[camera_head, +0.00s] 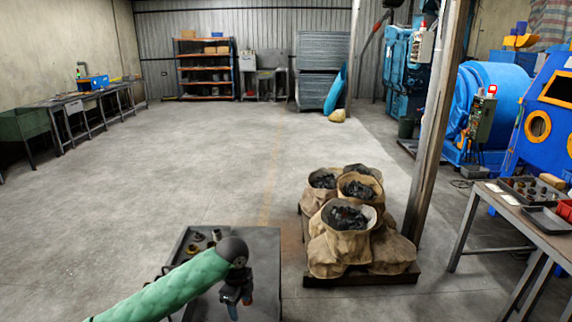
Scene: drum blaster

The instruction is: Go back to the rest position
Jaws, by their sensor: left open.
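My left arm comes in from the bottom left in a green sleeve. My left gripper (234,306) points down over a dark grey table (262,262) at the bottom of the picture. It is open, and I see nothing held in it. A tray with small brass-coloured parts (195,243) lies on the table, partly hidden behind my arm. My right gripper is not in view.
Open sacks of dark lumps (345,217) stand on a pallet (362,278) right of the table. A post (433,130) rises behind them. A workbench (540,236) with trays is at the right, near blue machines (497,95). The middle floor is clear.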

